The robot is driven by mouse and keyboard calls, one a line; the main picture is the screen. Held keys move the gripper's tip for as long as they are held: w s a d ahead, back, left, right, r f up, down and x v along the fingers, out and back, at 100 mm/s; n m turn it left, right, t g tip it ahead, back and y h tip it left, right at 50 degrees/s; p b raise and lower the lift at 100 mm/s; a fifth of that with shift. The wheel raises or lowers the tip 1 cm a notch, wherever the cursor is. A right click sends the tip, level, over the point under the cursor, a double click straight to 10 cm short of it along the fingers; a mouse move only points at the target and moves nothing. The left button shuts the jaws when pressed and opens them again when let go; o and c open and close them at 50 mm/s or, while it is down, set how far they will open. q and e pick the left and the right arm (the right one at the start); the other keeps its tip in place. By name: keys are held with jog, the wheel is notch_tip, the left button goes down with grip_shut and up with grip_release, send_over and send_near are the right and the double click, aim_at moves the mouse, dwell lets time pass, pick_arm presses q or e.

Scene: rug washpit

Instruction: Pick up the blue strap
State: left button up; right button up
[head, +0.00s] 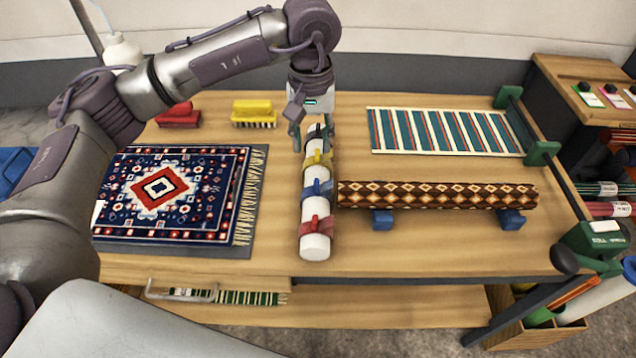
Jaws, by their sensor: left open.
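The blue strap (317,188) is wrapped around a white roll (314,206) that lies lengthwise near the middle of the table. A yellow strap (317,159) is around the roll farther back, and a red strap (316,224) is nearer the front. My left gripper (313,132) is open and points down over the far end of the roll, behind the yellow strap. It is apart from the blue strap. Whether its fingers touch the roll I cannot tell. My right gripper is not in view.
A patterned rolled rug (440,195) on blue supports lies close to the roll's right side. A flat patterned rug (170,190) lies left. A striped runner (445,130) lies back right. Yellow (254,112) and red brushes (180,115) stand at the back left. The table's front strip is clear.

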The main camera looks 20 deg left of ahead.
pick_arm(q)
jog(key=p, duration=0.2)
send_over(316, 182)
jog(key=f, duration=0.7)
jog(key=shift+s+a, duration=0.15)
jog(key=shift+a, duration=0.1)
jog(key=shift+d+f, duration=0.1)
jog(key=shift+f, duration=0.45)
jog(key=f+p, duration=0.1)
jog(key=f, duration=0.1)
jog(key=f+p, duration=0.1)
jog(key=shift+w+d+f, duration=0.2)
jog(key=shift+f, duration=0.6)
grip_shut()
